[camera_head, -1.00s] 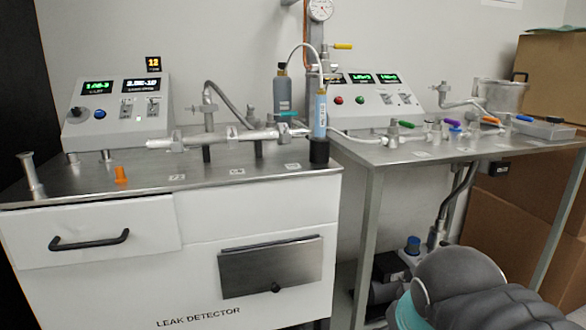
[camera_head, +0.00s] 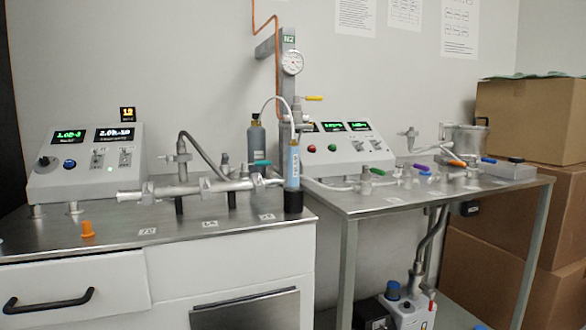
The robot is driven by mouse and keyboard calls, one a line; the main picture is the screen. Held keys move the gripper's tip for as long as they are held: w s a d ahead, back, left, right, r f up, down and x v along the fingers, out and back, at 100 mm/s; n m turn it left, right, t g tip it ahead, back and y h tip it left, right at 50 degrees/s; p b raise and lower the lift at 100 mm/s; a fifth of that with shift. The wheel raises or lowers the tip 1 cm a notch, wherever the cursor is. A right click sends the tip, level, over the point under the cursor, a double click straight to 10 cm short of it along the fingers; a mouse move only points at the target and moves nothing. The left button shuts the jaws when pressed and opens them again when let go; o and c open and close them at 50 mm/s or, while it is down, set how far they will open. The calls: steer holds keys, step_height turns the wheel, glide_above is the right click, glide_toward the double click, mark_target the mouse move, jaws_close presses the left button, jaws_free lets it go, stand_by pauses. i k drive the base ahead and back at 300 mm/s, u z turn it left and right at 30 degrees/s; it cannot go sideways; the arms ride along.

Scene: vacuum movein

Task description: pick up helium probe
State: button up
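My gripper is not in view.
A metal pipe with valves (camera_head: 215,186) runs left of the probe, close to it. An orange cone (camera_head: 87,229) stands at the front left. A steel table (camera_head: 400,200) with colored valves stands right. Cardboard boxes (camera_head: 530,120) are stacked far right.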

mark_target(294, 149)
steer(key=u, duration=3.5)
steer(key=k, duration=1)
steer(key=z, duration=1.85)
